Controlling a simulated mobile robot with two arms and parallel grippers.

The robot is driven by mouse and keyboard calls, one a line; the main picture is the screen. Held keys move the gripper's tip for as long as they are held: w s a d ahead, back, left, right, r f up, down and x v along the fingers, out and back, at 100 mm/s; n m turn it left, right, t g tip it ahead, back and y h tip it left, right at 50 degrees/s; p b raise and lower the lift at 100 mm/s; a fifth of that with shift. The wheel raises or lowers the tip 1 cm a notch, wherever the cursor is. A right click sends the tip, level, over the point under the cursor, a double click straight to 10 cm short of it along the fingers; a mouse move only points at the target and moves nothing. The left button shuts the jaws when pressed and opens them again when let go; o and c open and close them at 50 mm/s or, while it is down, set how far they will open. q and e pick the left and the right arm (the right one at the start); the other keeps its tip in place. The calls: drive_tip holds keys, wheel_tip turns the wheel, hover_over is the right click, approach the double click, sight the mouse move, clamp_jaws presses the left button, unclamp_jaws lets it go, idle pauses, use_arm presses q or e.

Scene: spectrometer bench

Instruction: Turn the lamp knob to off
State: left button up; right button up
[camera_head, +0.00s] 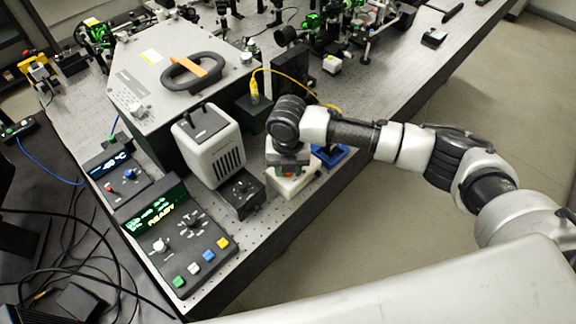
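A light grey vented housing (205,155), which looks like the lamp, stands on the perforated bench. A small black box with a dark round knob (241,187) sits at its front right corner. The knob's marking is too small to read. My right arm comes in from the right, and its gripper (288,172) points down over a small white box (296,187), to the right of the knob and apart from it. The wrist hides the fingertips, so their opening and any contact do not show clearly. My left gripper is not in view.
A control unit (190,225) with a green display reading READY, knobs and coloured buttons stands at the front left. A smaller display unit (122,177) is behind it. A large grey instrument (165,75) and a yellow cable (290,76) lie behind. Black cables run at left.

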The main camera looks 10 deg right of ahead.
drive_tip(key=shift+o, duration=0.6)
wheel_tip(320, 180, up, 11)
drive_tip(key=b, duration=0.2)
drive_tip(key=shift+f, duration=0.1)
